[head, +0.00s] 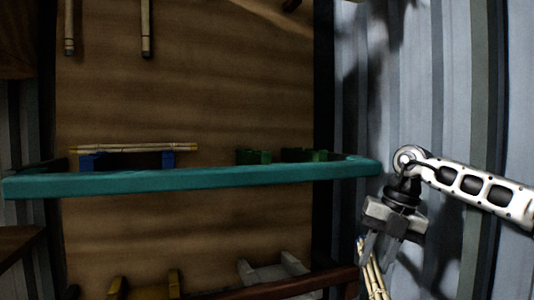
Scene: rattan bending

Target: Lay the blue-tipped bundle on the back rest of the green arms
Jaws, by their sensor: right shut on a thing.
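My right gripper (378,250) points down at the right of the head view, in front of the corrugated wall. It is shut on a thin bundle of rattan canes (374,280), which hangs below it and runs out of the bottom edge. Two green arms, one on the left (253,157) and one on the right (304,155), stand on the brown board behind a teal bar. No bundle shows on them. The bar partly hides them, and their separate rests are hard to tell apart. My left gripper is not in view.
The teal bar (200,180) crosses in front of the board. Another bundle (130,148) lies across two blue arms (168,159) at left. Yellow arms (145,290) and grey arms (270,272) show lower down, near a dark red bar (290,287).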

